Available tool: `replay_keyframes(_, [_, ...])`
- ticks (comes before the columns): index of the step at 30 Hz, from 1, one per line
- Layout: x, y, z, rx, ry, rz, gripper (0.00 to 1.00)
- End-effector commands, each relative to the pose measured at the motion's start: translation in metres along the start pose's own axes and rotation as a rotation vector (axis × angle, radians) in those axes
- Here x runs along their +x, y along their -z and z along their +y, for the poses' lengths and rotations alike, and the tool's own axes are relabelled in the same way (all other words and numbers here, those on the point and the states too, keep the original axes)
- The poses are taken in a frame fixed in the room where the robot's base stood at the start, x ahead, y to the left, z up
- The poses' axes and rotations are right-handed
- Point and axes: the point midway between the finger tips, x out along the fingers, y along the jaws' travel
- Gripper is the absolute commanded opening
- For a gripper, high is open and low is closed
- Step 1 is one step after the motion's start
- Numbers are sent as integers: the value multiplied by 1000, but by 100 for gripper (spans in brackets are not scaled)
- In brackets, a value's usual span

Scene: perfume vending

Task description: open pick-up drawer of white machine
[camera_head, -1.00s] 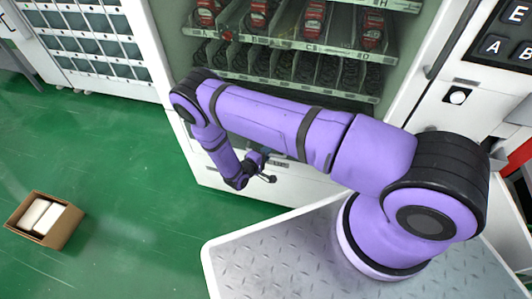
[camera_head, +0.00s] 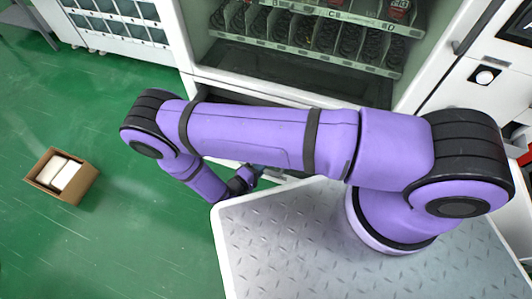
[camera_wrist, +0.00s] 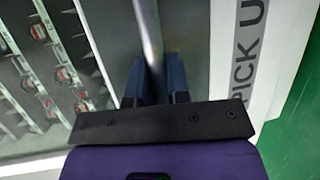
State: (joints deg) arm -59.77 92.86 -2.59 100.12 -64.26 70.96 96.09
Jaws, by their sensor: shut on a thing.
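The white machine (camera_head: 190,45) stands behind my arm. In the wrist view, its pick-up drawer (camera_wrist: 240,50) has a white front strip lettered "PICK U". My gripper (camera_wrist: 160,72) has its two blue fingers on either side of the drawer's silver top edge (camera_wrist: 150,30), shut on it. A dark opening lies between this edge and the machine's shelves. In the head view, a dark gap (camera_head: 222,95) shows below the machine's window, so the drawer stands at least partly open. My arm covers most of the drawer there; my gripper (camera_head: 255,172) is partly visible below the arm.
An open cardboard box (camera_head: 62,176) with white items sits on the green floor at left. Another white machine (camera_head: 115,30) stands at the back left. Shelves with spiral coils (camera_head: 320,35) are inside the machine. The floor between box and arm is clear.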

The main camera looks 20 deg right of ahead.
Motion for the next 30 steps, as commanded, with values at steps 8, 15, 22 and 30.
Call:
replay_keyframes(8, [-27, -11, -6, 1, 2, 1, 0])
replay_keyframes(15, [-32, -13, -8, 1, 2, 0, 0])
replay_keyframes(22, [-32, -12, -7, 2, 2, 0, 0])
replay_keyframes(30, [-32, -12, -7, 1, 1, 0, 42])
